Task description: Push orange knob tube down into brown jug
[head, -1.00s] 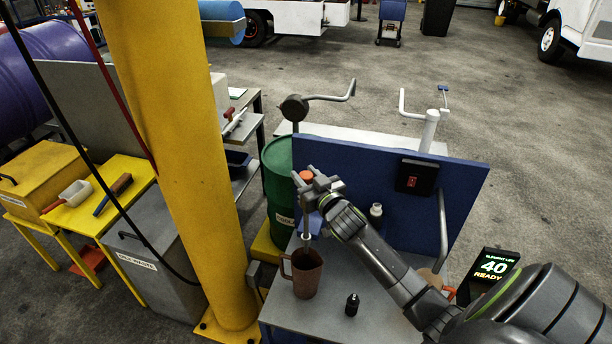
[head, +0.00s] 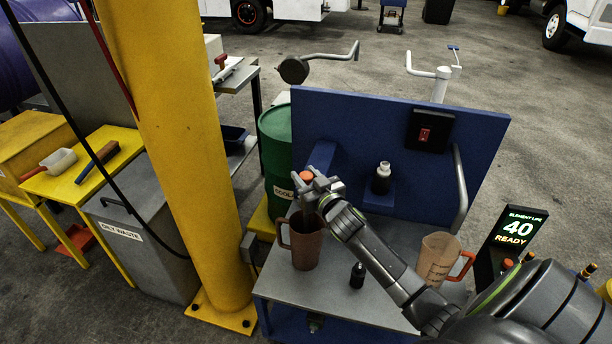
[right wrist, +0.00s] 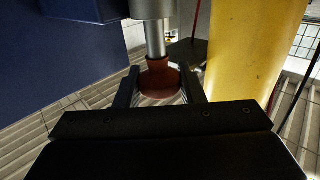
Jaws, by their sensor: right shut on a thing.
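The brown jug (head: 307,250) stands upright on the grey bench top in the head view, handle to the left. My right gripper (head: 318,187) is just above the jug's mouth, shut on the orange knob (head: 307,176) of the tube. In the right wrist view the knob (right wrist: 160,82) sits between both fingers, with a metal rod (right wrist: 155,38) leading from it to a grey cylinder (right wrist: 153,9). In the head view the tube's lower part is largely hidden by the gripper and jug; how deep it sits cannot be told. My left gripper is out of view.
A blue panel (head: 400,130) with a red switch (head: 424,134) stands behind the bench. A small black bottle (head: 357,275) and a clear jug with orange handle (head: 437,257) stand to the right. A yellow post (head: 190,150) and green drum (head: 277,150) are left.

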